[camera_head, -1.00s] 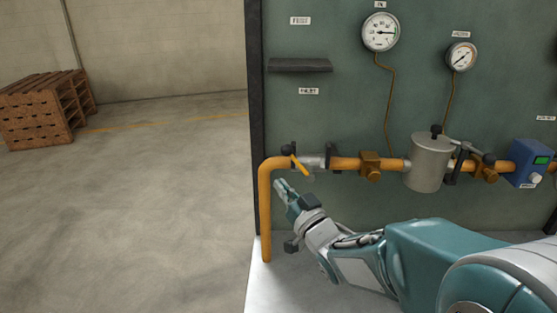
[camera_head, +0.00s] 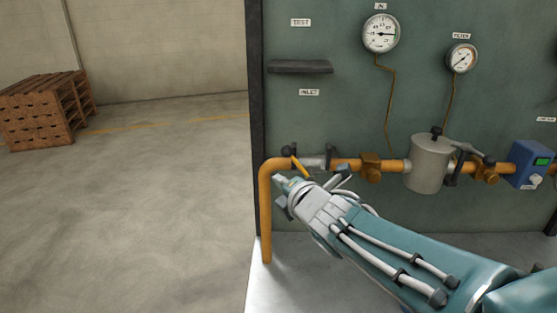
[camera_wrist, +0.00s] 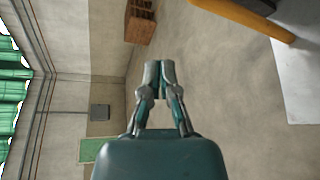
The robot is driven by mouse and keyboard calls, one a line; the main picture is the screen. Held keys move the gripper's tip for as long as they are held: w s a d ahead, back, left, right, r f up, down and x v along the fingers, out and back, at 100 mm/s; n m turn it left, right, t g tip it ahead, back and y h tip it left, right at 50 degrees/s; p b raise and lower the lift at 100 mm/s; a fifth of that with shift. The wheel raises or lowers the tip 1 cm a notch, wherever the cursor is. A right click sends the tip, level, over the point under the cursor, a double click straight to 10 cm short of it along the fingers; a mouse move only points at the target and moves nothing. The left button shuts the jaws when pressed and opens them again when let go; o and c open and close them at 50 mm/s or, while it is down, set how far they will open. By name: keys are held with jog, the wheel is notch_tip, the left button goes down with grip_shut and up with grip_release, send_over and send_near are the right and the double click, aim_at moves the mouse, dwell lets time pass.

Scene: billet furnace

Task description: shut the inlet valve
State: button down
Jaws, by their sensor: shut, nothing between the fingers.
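The inlet valve is a grey body (camera_head: 314,162) on the orange pipe, near its left bend, below the INLET label (camera_head: 309,92). Its yellow lever (camera_head: 299,166) slants down to the right from the pivot. My gripper (camera_head: 279,181) is just below the lever in the head view, and the wrist partly covers the space under it. Whether they touch, I cannot tell. In the wrist view my gripper (camera_wrist: 159,68) has its fingertips together with nothing between them. The lever is not clearly visible in that view.
The orange pipe (camera_head: 265,215) drops to the floor at left; it also crosses the wrist view's top right (camera_wrist: 248,16). A grey filter canister (camera_head: 428,165), a blue box (camera_head: 530,164) and gauges (camera_head: 381,34) lie rightward. A dark shelf (camera_head: 300,67) juts above.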

aim_at(289, 151)
jog(key=x, duration=1)
jog(key=shift+w+d+r, duration=0.15)
jog(key=shift+d+r, duration=0.15)
jog(key=shift+d, duration=0.3)
jog(key=shift+w+d+r, duration=0.1)
jog(key=shift+d+r, duration=0.2)
jog(key=shift+d, duration=0.35)
jog(key=shift+w+d+r, duration=0.15)
jog(key=shift+d+r, duration=0.15)
jog(key=shift+d, duration=0.3)
jog(key=shift+d+r+m+t+y, duration=0.3)
jog(key=shift+d+r+m, duration=0.15)
jog(key=shift+r+m, duration=0.05)
jog(key=shift+d+r+m+t+y, duration=0.2)
jog(key=shift+d+r+m+t, duration=0.1)
jog(key=shift+d+m, duration=0.2)
jog(key=shift+d+r+m+t+y, duration=0.2)
jog(key=shift+d+r+m, duration=0.1)
jog(key=shift+d+m, duration=0.15)
jog(key=shift+s+d+r+m+t+y, duration=0.15)
jog(key=shift+d+r+m+t, duration=0.1)
jog(key=shift+d+m, duration=0.3)
jog(key=shift+w+d+r+m+t+y, duration=0.1)
jog(key=shift+d+m+t, duration=0.2)
jog(key=shift+d+m, duration=0.2)
jog(key=shift+s+d+r+m+t+y, duration=0.15)
jog(key=shift+d+r+m+t, duration=0.1)
jog(key=shift+d+m, duration=0.3)
jog(key=shift+w, duration=0.1)
jog(key=shift+a, duration=0.2)
